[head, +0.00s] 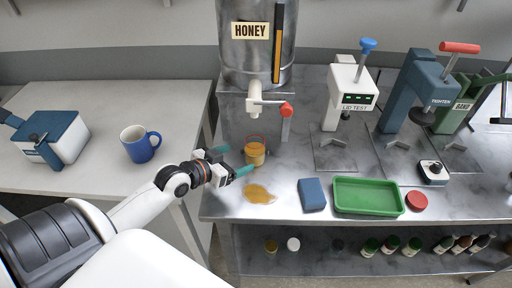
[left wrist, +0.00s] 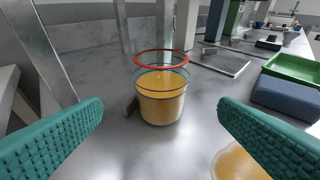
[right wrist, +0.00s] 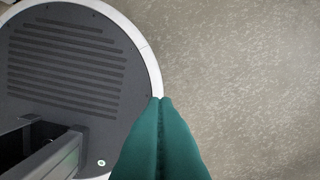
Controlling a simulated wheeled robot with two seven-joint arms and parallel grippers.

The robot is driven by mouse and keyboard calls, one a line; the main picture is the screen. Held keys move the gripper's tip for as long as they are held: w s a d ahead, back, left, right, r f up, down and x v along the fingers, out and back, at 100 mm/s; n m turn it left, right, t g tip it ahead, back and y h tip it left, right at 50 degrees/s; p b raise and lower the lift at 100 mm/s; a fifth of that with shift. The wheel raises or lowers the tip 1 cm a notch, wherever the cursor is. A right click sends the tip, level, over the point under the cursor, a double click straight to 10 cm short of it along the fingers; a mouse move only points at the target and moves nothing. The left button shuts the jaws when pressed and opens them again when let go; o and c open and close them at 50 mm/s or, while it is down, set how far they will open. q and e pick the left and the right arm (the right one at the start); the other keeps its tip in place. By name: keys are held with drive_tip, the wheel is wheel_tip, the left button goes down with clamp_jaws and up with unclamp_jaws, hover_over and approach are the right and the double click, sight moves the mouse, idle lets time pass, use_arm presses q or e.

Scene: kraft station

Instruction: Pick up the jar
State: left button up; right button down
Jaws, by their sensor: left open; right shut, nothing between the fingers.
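The jar (head: 255,153) is a clear open jar part filled with amber honey. It stands upright on the metal bench below the honey tank's spout. It also shows in the left wrist view (left wrist: 161,104), with a red ring at its rim. My left gripper (head: 236,162) is open, its teal fingers to the left and right of the jar in the wrist view, and the jar lies ahead of the fingertips, apart from them. My right gripper (right wrist: 160,100) is shut and empty over the floor, beside my dark round base.
A honey puddle (head: 259,194) lies in front of the jar. A blue block (head: 312,194), a green tray (head: 338,208) and a red lid (head: 416,200) lie to the right. The honey tank (head: 252,75) stands behind. A blue mug (head: 140,144) stands on the left table.

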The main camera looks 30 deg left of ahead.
sight(247, 153)
use_arm(q)
drive_tip(key=x, duration=0.2)
drive_tip(key=shift+w+f, duration=0.15)
drive_tip(key=shift+w, duration=0.25)
drive_tip(key=shift+w+d+f+p, duration=0.1)
drive_tip(key=shift+w+d+p, duration=0.15)
drive_tip(key=shift+w, duration=0.35)
drive_tip(key=shift+w+d+p, duration=0.1)
drive_tip(key=shift+w+p, duration=0.25)
drive_tip(key=shift+w, duration=0.3)
drive_tip(key=x, duration=0.3)
drive_tip(key=shift+f+p, duration=0.1)
drive_tip(key=shift+p, duration=0.2)
drive_tip(key=shift+w+f, duration=0.1)
drive_tip(key=shift+w, duration=0.05)
drive_tip(key=c, duration=1.3)
use_arm(e)
drive_tip(key=shift+s+r, duration=0.2)
drive_tip(key=shift+r, duration=0.8)
